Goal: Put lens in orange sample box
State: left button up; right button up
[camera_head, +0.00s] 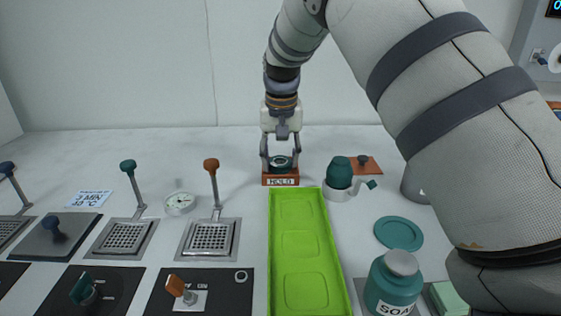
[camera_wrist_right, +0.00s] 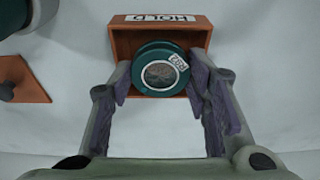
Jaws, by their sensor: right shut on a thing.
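The lens is a round, dark green-rimmed piece with a small white tag. In the right wrist view the lens (camera_wrist_right: 161,73) sits between the fingertips of my right gripper (camera_wrist_right: 158,80), which is shut on it. The orange sample box (camera_wrist_right: 123,42), marked HOLD, lies directly behind the lens in that view. In the head view the right gripper (camera_head: 281,162) is at the orange box (camera_head: 280,181), with the lens (camera_head: 282,161) at its opening. I cannot tell whether the lens touches the box floor. My left gripper is not in view.
A lime green tray (camera_head: 300,246) lies in front of the box. A green-topped white cup (camera_head: 339,176) and an orange lid (camera_head: 366,168) stand to the right. A soap jar (camera_head: 392,286) and green plate (camera_head: 398,233) are nearer. Lever stations (camera_head: 208,239) fill the left.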

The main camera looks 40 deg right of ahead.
aim_at(281, 164)
jog(key=shift+s+a+f+g, duration=0.15)
jog(key=shift+s+f, duration=0.1)
jog(key=shift+f, duration=0.6)
jog(key=shift+s+a+f+g, duration=0.15)
jog(key=shift+s+f, duration=0.1)
jog(key=shift+f, duration=0.6)
jog(key=o, duration=1.2)
jog(key=shift+o, duration=0.4)
jog(key=shift+f, duration=0.1)
jog(key=shift+w+d+f, duration=0.1)
jog(key=shift+w, duration=0.1)
jog(key=shift+w+d+r, duration=0.1)
jog(key=shift+r, duration=0.45)
notch_tip(281, 164, up, 13)
jog(key=s+a, duration=0.1)
jog(key=shift+r, duration=0.15)
jog(key=shift+p, duration=0.3)
